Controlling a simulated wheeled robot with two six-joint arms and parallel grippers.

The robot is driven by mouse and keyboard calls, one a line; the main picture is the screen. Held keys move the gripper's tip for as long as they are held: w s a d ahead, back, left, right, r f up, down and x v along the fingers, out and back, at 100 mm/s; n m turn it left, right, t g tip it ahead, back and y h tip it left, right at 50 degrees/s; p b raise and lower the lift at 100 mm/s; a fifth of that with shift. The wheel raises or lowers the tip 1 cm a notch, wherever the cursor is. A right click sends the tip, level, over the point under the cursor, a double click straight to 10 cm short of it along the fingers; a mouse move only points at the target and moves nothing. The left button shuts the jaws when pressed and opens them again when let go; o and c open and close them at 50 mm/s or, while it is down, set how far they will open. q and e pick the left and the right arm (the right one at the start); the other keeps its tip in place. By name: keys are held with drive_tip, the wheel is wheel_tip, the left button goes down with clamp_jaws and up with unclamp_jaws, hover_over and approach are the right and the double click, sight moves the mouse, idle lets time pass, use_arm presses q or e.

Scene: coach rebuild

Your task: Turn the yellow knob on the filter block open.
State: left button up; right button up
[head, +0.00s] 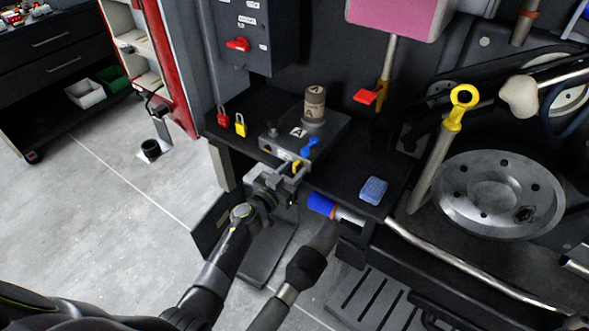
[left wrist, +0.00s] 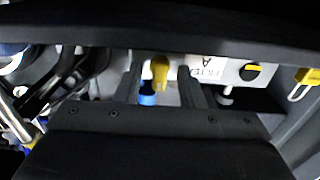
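The grey filter block (head: 290,140) sits on a dark shelf, with a label "A" on top. Its yellow knob (head: 296,167) is at the front edge, just below a blue knob (head: 309,146). My left gripper (head: 283,176) is at the front of the block. In the left wrist view the yellow knob (left wrist: 160,72) lies between the two fingers of my left gripper (left wrist: 161,85). Dark gaps show on both sides, so the gripper looks open and not closed on it. The blue knob (left wrist: 147,97) is partly hidden behind it.
A brown canister (head: 315,103) stands on the block. Red (head: 222,117) and yellow (head: 240,126) padlocks are to its left. A blue sponge (head: 373,190) lies on the shelf at right.

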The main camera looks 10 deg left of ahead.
use_arm(q)
clamp_jaws()
drive_tip(key=m, duration=0.4)
drive_tip(key=shift+m, duration=1)
drive_tip(key=m, duration=0.3)
drive_tip(key=shift+b, duration=0.3)
drive_tip(key=m, duration=0.3)
